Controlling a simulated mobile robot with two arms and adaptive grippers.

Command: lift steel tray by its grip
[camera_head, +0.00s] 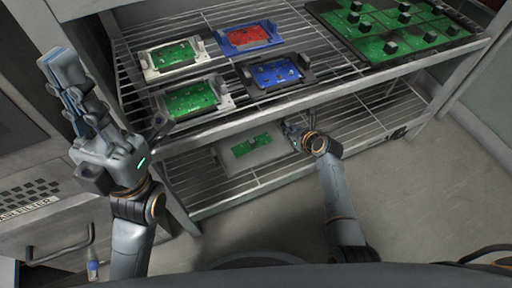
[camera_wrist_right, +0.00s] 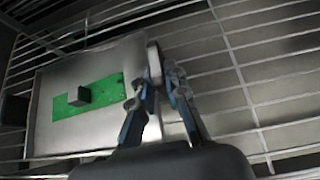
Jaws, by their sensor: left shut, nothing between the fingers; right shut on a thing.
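The steel tray (camera_head: 270,151) is a grey plate on the lower wire shelf, with a green circuit board (camera_head: 250,145) on it. In the right wrist view the tray (camera_wrist_right: 95,132) shows its green board (camera_wrist_right: 85,97) and a small black block on that. My right gripper (camera_head: 291,130) is at the tray's right end; in the right wrist view its fingers (camera_wrist_right: 158,90) are closed at the right edge. The grip itself is mostly hidden by the fingers. I cannot tell whether the tray is clear of the wires. My left gripper (camera_head: 62,70) is shut and empty, raised left of the rack.
The upper wire shelf (camera_head: 240,107) is right above the tray. It holds several small trays with green, red and blue boards, and a large green board (camera_head: 398,30) with black blocks. A drawer cabinet (camera_head: 45,215) stands at the left.

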